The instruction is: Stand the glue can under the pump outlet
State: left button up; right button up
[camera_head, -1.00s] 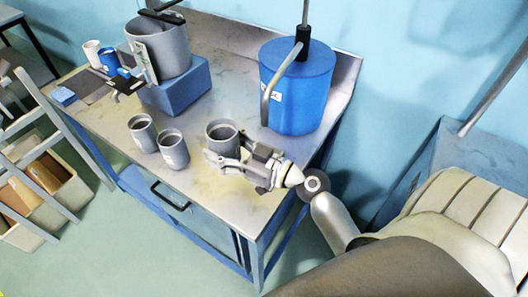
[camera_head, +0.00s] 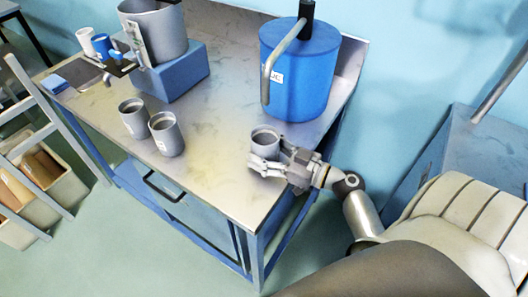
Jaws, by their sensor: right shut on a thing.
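A grey can (camera_head: 264,138) stands upright near the right front edge of the steel bench. My right gripper (camera_head: 263,163) is shut on it from the right, and its fingers hide the can's lower part. The pump's bent grey outlet pipe (camera_head: 266,85) comes down the front of the blue drum (camera_head: 312,78). In the picture the can's mouth is just below the pipe's lower end, with a gap between; I cannot tell whether it is exactly under it in depth. Whether the can's base touches the bench is hidden. My left gripper is not in view.
Two more grey cans (camera_head: 133,118) (camera_head: 167,134) stand left on the steel bench (camera_head: 215,170). A large grey pot (camera_head: 160,35) sits on a blue block (camera_head: 178,78) at the back left, near small cups (camera_head: 86,42). The bench middle is clear.

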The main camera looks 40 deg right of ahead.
aim_at(277, 157)
jog(key=shift+f+b, duration=0.15)
jog(key=shift+b, duration=0.15)
jog(key=o, duration=1.1)
jog(key=shift+c, duration=0.2)
jog(key=shift+r+p, duration=0.25)
jog(key=shift+p, duration=0.1)
jog(key=b+v, duration=0.1)
jog(key=v, duration=0.2)
jog(key=b+v, duration=0.1)
jog(key=v, duration=0.2)
jog(key=shift+s+d+f+b, duration=0.2)
jog(key=shift+s+b, duration=0.1)
jog(key=shift+b, duration=0.1)
jog(key=shift+s+d+r, duration=0.15)
jog(key=shift+s, duration=0.3)
